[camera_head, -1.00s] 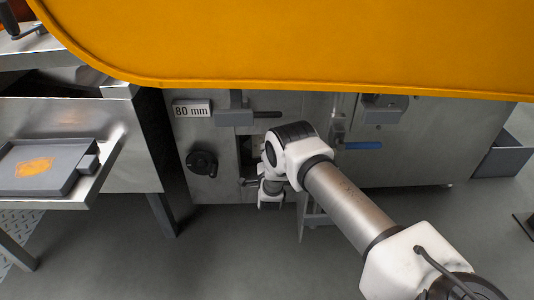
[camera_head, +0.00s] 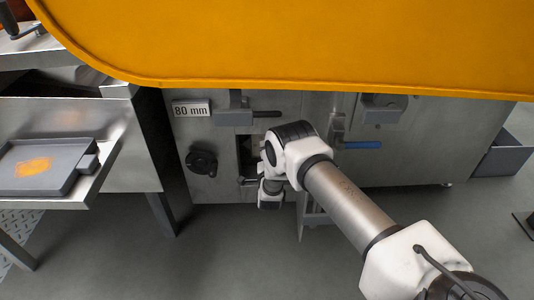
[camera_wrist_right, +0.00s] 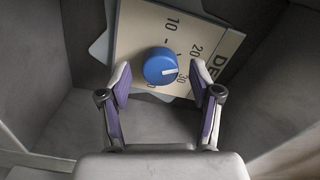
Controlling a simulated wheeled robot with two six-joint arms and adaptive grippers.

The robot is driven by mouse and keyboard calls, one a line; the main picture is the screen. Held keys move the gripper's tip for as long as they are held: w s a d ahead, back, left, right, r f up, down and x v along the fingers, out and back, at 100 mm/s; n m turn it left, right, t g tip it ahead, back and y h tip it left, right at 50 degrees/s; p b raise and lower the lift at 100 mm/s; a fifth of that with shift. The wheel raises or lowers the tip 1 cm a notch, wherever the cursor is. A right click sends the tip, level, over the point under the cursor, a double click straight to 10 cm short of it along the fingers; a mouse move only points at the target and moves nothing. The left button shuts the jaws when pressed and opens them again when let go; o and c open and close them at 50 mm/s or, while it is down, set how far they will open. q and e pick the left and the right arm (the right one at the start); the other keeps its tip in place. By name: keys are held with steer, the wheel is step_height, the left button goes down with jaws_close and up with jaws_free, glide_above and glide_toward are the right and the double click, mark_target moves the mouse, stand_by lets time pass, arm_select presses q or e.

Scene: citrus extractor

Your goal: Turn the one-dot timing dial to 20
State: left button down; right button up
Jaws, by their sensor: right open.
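A blue round dial (camera_wrist_right: 160,67) with a white pointer line shows in the right wrist view, on a cream plate (camera_wrist_right: 140,35) marked 10, 20 and 30. The pointer faces right in the picture, roughly between the 20 and 30 marks. Lettering starting "DE" is partly cut off, and no dot mark is visible. My right gripper (camera_wrist_right: 166,90) is open, its two purple-padded fingers on either side of the dial's near side. I cannot tell whether they touch it. In the head view my right arm covers the dial and the gripper. My left gripper is in neither view.
Grey walls (camera_wrist_right: 30,75) enclose the dial closely. In the head view, a black knob (camera_head: 202,162), an "80 mm" label (camera_head: 191,109) and a blue handle (camera_head: 362,145) are on the steel machine front. An orange panel (camera_head: 300,40) overhangs it. A grey tray (camera_head: 75,178) stands left.

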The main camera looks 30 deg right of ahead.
steer(key=v, duration=0.7)
steer(key=shift+s, duration=0.25)
steer(key=shift+a, duration=0.1)
